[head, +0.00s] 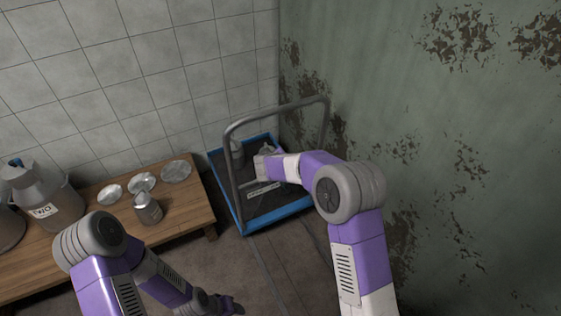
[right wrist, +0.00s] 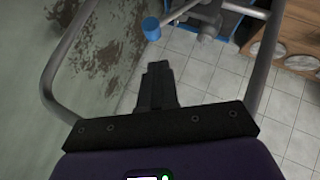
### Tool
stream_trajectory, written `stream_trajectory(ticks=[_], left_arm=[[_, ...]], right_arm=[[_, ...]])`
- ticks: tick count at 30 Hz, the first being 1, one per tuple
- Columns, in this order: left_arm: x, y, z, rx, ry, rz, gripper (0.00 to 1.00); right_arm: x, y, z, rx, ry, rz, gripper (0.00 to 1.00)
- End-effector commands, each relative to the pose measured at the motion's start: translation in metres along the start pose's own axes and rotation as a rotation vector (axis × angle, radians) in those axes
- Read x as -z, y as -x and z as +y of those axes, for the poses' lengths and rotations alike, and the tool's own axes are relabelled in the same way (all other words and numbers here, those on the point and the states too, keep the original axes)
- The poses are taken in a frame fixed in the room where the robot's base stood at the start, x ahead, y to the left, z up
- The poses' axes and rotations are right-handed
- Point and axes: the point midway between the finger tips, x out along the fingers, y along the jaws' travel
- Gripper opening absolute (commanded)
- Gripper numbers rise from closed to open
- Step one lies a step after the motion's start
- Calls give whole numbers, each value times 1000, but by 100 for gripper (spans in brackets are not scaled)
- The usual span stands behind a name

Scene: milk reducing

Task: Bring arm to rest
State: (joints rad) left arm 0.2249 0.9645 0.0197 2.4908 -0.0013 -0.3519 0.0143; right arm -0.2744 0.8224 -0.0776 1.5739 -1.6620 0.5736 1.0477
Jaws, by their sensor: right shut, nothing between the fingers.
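My right arm (head: 315,165) reaches over the blue-edged cart (head: 280,213) in the head view. Its gripper is hard to make out there. In the right wrist view the right gripper (right wrist: 157,70) has its dark fingers together, with nothing between them. The cart's grey tube handle (head: 275,112) rises around that arm's end, and it frames the gripper in the wrist view (right wrist: 50,75). My left arm (head: 160,278) is folded low at the left in the head view. Its far end is dark near the bottom edge, and its finger state is unclear.
A wooden table (head: 190,218) at left holds a metal can (head: 147,208), several round metal lids (head: 176,171) and a large labelled milk can (head: 45,205). A peeling green wall (head: 430,130) is close at right.

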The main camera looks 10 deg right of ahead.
Motion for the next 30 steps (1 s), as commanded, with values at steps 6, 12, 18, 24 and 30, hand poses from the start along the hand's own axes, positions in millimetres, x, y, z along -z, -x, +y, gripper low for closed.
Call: stream_trajectory(ticks=[6,12,18,24,30], left_arm=[[0,0,0,0,0,0,49],[0,0,0,0,0,1,49],[0,0,0,0,0,0,49],[0,13,5,0,0,0,49],[-1,36,13,0,0,1,49]], right_arm=[[1,3,-1,1,1,0,0],[1,3,-1,1,1,0,0],[-3,2,-3,12,0,-9,0],[-65,0,-43,193,-22,-152,0],[-168,34,-116,524,-153,-366,0]])
